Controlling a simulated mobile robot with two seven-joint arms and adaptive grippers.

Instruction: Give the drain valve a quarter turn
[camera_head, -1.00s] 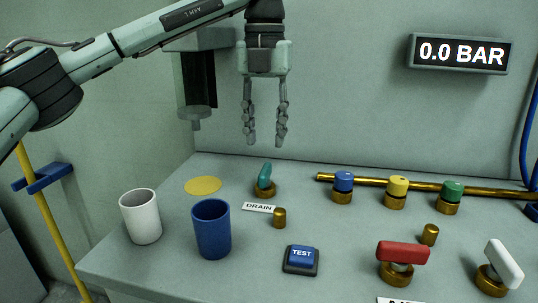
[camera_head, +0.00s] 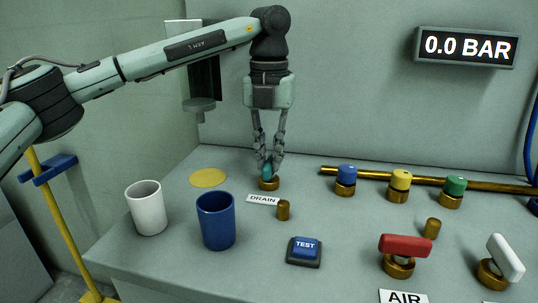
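The drain valve has a teal handle (camera_head: 267,169) on a round brass base (camera_head: 269,184), behind the white DRAIN label (camera_head: 262,200). My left gripper (camera_head: 270,170) points straight down over this valve, with its two fingers on either side of the teal handle. The fingers hide part of the handle. The fingertips are close to the handle, but I cannot tell whether they press on it. My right gripper does not show.
A white cup (camera_head: 147,208), a blue cup (camera_head: 216,221) and a yellow disc (camera_head: 208,178) are to the left. A blue TEST button (camera_head: 305,247) is in front. Red (camera_head: 405,245) and white (camera_head: 506,258) handles and several coloured knobs are to the right. The display (camera_head: 466,47) reads 0.0 BAR.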

